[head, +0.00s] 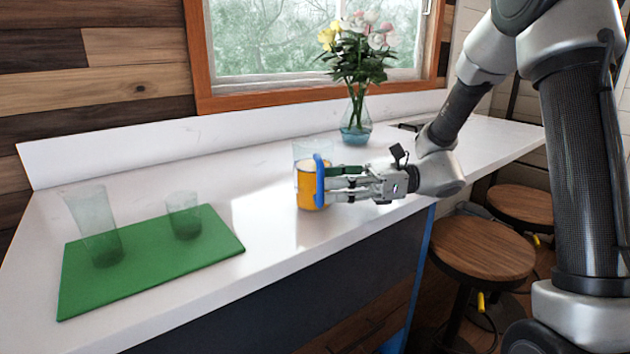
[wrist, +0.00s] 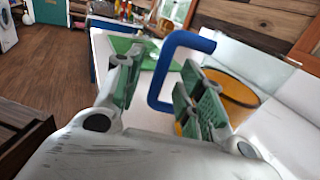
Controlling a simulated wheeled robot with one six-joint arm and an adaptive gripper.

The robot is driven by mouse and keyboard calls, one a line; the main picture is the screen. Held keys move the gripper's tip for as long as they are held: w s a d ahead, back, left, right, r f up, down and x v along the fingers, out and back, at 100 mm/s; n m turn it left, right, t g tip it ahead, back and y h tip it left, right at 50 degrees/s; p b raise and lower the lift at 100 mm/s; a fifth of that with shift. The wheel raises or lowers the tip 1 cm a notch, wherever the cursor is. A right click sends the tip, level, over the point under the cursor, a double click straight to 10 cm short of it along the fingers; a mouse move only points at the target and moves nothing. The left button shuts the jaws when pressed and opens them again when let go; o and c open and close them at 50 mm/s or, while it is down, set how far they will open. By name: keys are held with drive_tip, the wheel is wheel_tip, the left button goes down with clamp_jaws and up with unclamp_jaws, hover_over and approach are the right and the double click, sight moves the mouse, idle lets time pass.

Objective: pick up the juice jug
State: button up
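The juice jug (head: 306,188) stands upright on the white counter, orange in its body with a blue handle on its right side. In the wrist view its blue handle (wrist: 161,88) rises between the two fingers, and the orange body (wrist: 238,91) shows behind the right finger. My gripper (head: 336,184) is at the handle side of the jug, level with the handle. Its green-padded fingers (wrist: 160,84) are apart, one on each side of the handle, with a visible gap to the left finger. Whether the right finger touches the handle cannot be told.
A green mat (head: 150,268) with two clear glasses (head: 95,225) (head: 184,215) lies at the left. A flower vase (head: 356,125) stands behind the jug near the window. Wooden stools (head: 470,248) stand at the right. The counter between mat and jug is clear.

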drive_tip(key=shift+s+a, duration=0.1)
drive_tip(key=shift+a, duration=1.3)
clamp_jaws()
drive_tip(key=shift+r, duration=0.15)
